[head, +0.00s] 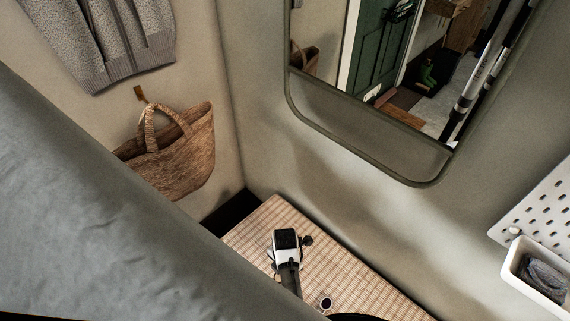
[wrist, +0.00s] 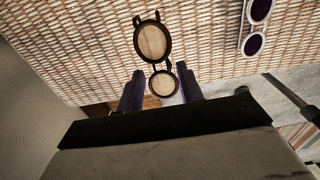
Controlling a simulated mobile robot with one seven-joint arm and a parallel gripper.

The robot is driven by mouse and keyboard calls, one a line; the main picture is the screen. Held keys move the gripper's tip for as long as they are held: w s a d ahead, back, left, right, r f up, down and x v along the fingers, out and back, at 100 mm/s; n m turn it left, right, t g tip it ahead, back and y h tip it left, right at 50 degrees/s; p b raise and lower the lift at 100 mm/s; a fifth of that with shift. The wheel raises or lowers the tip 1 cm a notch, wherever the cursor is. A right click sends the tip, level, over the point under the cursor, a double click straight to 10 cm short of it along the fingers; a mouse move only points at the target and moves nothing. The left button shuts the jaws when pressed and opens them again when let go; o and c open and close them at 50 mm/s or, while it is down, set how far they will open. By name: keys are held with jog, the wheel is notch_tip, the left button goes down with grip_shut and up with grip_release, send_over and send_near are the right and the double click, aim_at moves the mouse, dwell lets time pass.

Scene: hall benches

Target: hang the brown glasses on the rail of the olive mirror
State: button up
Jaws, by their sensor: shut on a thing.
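The brown glasses (wrist: 139,42) have dark brown round rims and pale tan lenses in the wrist view. My gripper (wrist: 160,72) is shut on them, with its purple-grey fingers on either side of the nearer lens. The farther lens sticks out beyond the fingertips, with the woven bench top behind it. In the head view my gripper (head: 287,243) is over the bench; the glasses cannot be made out clearly there. The olive mirror (head: 360,156) hangs on the wall above and right of my gripper, apart from it.
White-framed glasses with dark purple lenses (wrist: 253,44) lie on the woven bench (head: 262,222); they also show in the head view (head: 326,303). A wicker bag (head: 178,160) hangs on the left wall. A white pegboard (head: 545,210) with a bin (head: 517,262) is at right.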

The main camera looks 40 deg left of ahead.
jog(key=shift+r, duration=0.6)
jog(key=w+a+r+t+b, duration=0.1)
jog(key=w+a+r+t, duration=0.15)
jog(key=r, duration=0.45)
jog(key=w+a+r+n+t, duration=0.1)
jog(key=w+a+r+t, duration=0.1)
jog(key=w+r+t, duration=0.35)
jog(key=w+a+r+t+b, duration=0.1)
jog(key=w+a+r+t, duration=0.1)
jog(key=r, duration=0.6)
jog(key=s+r+t+h, duration=0.1)
jog(key=r+t, duration=0.3)
jog(key=r, duration=0.7)
jog(key=s+r+m+t+h, duration=0.1)
jog(key=s+r+t, duration=0.1)
jog(key=r, duration=0.9)
jog(key=shift+d+r+t+h, duration=0.15)
jog(key=shift+r+t+h, duration=0.2)
jog(key=shift+t, duration=0.55)
jog(key=shift+s+r+p, duration=0.1)
jog(key=shift+r+p, duration=0.05)
jog(key=shift+p, duration=0.55)
